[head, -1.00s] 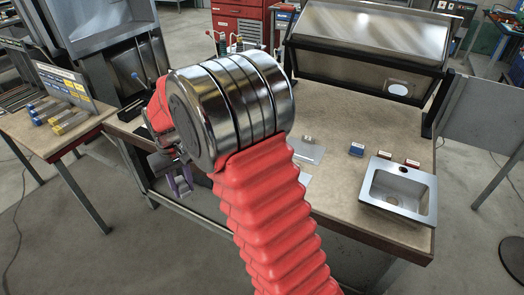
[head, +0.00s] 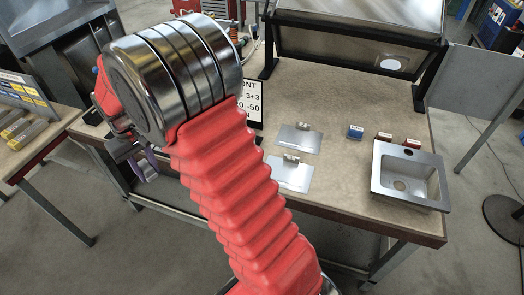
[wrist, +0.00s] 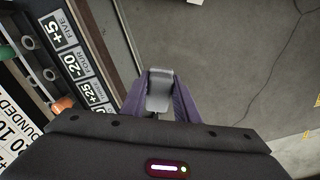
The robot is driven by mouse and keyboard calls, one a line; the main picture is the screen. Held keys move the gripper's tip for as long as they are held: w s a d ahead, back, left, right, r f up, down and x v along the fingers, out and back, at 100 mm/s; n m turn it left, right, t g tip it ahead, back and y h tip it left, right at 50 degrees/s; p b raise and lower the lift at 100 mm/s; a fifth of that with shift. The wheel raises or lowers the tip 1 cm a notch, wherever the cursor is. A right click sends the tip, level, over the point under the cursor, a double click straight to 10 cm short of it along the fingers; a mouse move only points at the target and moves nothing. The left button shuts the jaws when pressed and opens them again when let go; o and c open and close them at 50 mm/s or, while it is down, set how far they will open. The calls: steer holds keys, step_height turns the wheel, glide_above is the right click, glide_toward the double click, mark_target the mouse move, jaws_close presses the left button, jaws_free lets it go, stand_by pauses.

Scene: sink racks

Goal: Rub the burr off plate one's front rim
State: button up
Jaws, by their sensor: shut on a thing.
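In the head view, two thin silver plates lie on the bench, a farther plate (head: 297,138) and a nearer plate (head: 289,174). Each has a small metal block at its back edge; I cannot tell which is plate one, and no burr can be made out. My gripper (wrist: 158,92) has purple fingers shut on a grey block (wrist: 158,100) in the wrist view, over grey floor. In the head view my gripper (head: 150,167) is partly hidden by my arm, left of the bench's front edge and well apart from the plates.
A steel sink (head: 410,178) sits at the bench's right. A black-framed sign (head: 252,103) stands near my arm. A number board (wrist: 75,62) shows in the wrist view.

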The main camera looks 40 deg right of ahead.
steer(key=shift+w, duration=0.2)
steer(key=shift+d, duration=0.1)
steer(key=shift+d, duration=0.1)
steer(key=shift+d, duration=0.2)
steer(key=s+d+f+n, duration=0.1)
steer(key=s+d, duration=0.5)
steer(key=d, duration=0.4)
steer(key=s+d+n, duration=0.2)
steer(key=s+d, duration=0.5)
steer(key=d, duration=0.2)
steer(key=s+d+f+n, duration=0.1)
steer(key=s+d, duration=0.6)
steer(key=d, duration=0.3)
steer(key=shift+d+f+n, duration=0.3)
steer(key=shift+d+n, duration=0.05)
steer(key=shift+n, duration=0.05)
steer(key=shift+s+f, duration=0.1)
